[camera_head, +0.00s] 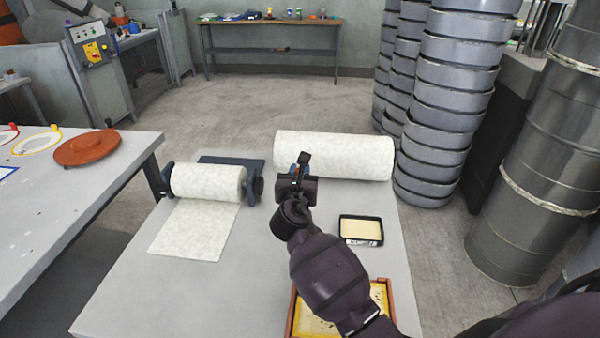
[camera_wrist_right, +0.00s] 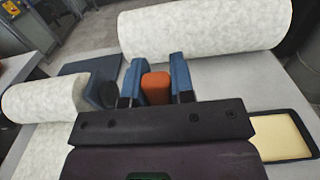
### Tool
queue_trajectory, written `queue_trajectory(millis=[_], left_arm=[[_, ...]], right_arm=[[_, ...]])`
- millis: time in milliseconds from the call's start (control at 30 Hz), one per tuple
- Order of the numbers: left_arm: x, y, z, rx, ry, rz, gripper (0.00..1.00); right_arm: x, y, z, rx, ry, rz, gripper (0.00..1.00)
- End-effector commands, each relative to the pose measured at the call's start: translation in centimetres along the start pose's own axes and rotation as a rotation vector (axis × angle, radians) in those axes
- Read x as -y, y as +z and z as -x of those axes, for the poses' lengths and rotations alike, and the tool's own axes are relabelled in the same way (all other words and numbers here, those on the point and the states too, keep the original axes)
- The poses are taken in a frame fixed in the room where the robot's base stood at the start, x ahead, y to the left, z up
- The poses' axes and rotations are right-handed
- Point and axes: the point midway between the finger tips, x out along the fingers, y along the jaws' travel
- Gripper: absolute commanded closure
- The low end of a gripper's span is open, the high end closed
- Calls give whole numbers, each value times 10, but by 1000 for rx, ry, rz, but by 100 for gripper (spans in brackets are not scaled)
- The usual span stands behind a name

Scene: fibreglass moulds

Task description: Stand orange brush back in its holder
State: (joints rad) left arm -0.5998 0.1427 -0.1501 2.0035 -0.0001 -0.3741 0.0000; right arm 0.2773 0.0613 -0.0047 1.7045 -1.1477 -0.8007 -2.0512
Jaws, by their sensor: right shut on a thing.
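My right gripper (camera_head: 298,172) reaches over the grey table, in front of the large white roll. In the right wrist view its two blue fingers (camera_wrist_right: 156,72) are shut on an orange block-shaped piece, which I take to be the orange brush (camera_wrist_right: 156,88). Only its end shows between the fingers; the rest is hidden. In the head view a dark piece sticks up at the gripper, and I cannot tell whether it is a finger or part of the brush. I cannot make out the brush holder in either view. My left gripper is not in view.
A large white roll (camera_head: 335,156) lies at the table's back edge. A smaller roll (camera_head: 208,182) sits on a dark stand at left. A black tray with a cream filling (camera_head: 361,229) lies right of my arm. An orange-framed yellow tray (camera_head: 385,300) is partly behind my arm.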

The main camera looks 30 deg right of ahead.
Motion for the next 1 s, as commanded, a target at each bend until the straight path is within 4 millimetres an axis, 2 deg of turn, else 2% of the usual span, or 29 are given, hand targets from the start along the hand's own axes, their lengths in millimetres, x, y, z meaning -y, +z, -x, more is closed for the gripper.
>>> queue_trajectory(millis=[533, 1000], left_arm=[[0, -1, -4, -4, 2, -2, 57], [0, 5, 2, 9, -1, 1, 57]], right_arm=[[0, -9, 0, 1, 0, 1, 100], [0, -9, 0, 1, 0, 0, 100]])
